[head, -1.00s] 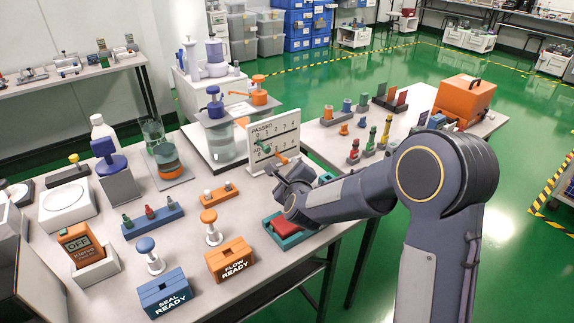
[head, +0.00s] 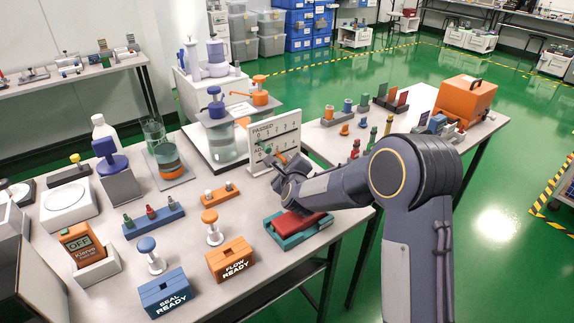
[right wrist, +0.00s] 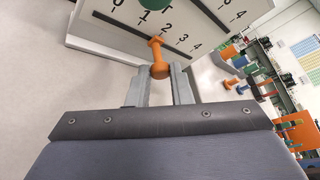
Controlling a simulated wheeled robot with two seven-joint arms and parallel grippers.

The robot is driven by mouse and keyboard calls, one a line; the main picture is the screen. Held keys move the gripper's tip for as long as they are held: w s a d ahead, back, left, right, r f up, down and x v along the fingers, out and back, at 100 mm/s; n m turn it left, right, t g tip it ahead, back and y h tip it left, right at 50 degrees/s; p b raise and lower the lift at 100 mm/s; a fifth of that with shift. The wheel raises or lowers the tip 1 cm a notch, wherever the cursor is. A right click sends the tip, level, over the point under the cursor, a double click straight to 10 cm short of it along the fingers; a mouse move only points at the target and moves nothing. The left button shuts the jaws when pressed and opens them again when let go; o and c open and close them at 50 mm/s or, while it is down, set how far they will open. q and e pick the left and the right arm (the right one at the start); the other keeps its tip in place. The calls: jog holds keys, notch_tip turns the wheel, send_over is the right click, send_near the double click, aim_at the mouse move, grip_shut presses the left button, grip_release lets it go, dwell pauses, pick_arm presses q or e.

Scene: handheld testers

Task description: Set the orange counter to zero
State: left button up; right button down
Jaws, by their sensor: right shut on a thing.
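The white counter board (head: 290,145) stands upright near the table's right edge, with a numbered row above each of its two slots. The green counter (right wrist: 155,4) is on the upper slot, cut by the picture's top edge. My right gripper (right wrist: 161,70) is shut on the orange counter, one finger on each side. In the head view the right gripper (head: 282,162) is at the board's front and partly covers it. My left gripper is not in view.
A teal tray with a red block (head: 300,223) lies below my right wrist. An orange FLOW READY box (head: 230,262) and a blue SEAL READY box (head: 164,293) stand at the front.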

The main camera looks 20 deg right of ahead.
jog(key=shift+a, duration=0.1)
jog(key=a, duration=0.1)
jog(key=s+a+b, duration=0.1)
jog(key=a, duration=0.1)
jog(key=s+a+b, duration=0.1)
jog(key=a, duration=0.1)
jog(key=shift+a+f, duration=0.1)
jog(key=shift+a, duration=0.05)
jog(key=shift+s+a, duration=0.1)
jog(key=shift+a, duration=0.2)
jog(key=c, duration=1.3)
grip_release()
jog(key=shift+a, duration=0.1)
jog(key=v, duration=0.8)
